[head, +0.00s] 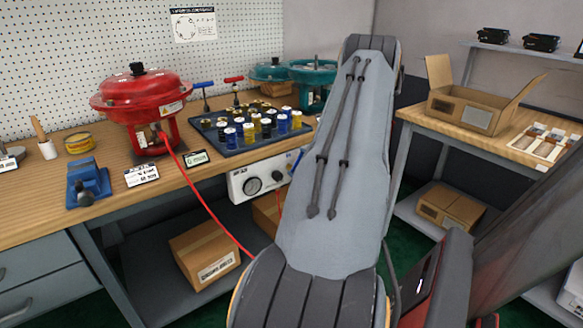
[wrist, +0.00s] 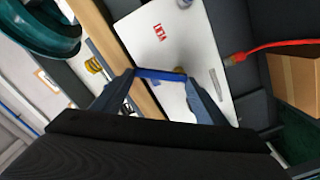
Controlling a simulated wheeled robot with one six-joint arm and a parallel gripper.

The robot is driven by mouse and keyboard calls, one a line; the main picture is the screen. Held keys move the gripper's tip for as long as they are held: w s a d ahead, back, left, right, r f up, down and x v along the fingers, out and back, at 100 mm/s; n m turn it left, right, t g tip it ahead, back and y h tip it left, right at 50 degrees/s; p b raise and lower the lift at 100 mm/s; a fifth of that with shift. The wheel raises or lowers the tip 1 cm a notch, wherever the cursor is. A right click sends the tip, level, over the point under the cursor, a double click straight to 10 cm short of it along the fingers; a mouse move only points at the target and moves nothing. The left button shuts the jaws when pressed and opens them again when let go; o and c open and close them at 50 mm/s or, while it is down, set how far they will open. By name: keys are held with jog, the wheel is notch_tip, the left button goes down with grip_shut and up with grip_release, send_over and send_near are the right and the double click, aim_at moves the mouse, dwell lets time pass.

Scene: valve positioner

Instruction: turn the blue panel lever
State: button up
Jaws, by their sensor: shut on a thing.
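The blue panel lever (wrist: 160,75) lies across between my gripper's two fingertips in the wrist view, in front of the white panel (wrist: 205,35). My gripper (wrist: 160,80) is shut on the lever. In the head view the white panel (head: 237,186) hangs under the bench's front edge, with a round gauge and a black knob. A small bit of the blue lever (head: 297,160) shows there beside my arm. My arm hides my gripper and the right part of the panel in that view.
A red hose (head: 205,207) runs from the red actuator (head: 140,95) down in front of the bench. A tray of colored cylinders (head: 250,133) stands above the panel. Cardboard boxes (head: 205,250) sit on the shelf below. A side table (head: 440,130) stands at right.

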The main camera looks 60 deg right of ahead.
jog(key=n, duration=0.1)
jog(key=a+n+b, duration=0.1)
jog(key=n, duration=0.1)
jog(key=shift+w+n, duration=0.1)
jog(key=shift+n, duration=0.2)
jog(key=shift+a+n+b, duration=0.25)
jog(key=shift+n+b, duration=0.15)
jog(key=shift+n, duration=0.45)
jog(key=shift+a+n+b, duration=0.2)
jog(key=shift+n+b, duration=0.15)
jog(key=shift+n, duration=0.5)
jog(key=o, duration=1.5)
jog(key=shift+a, duration=0.1)
jog(key=shift+w, duration=0.1)
jog(key=shift+v, duration=3.9)
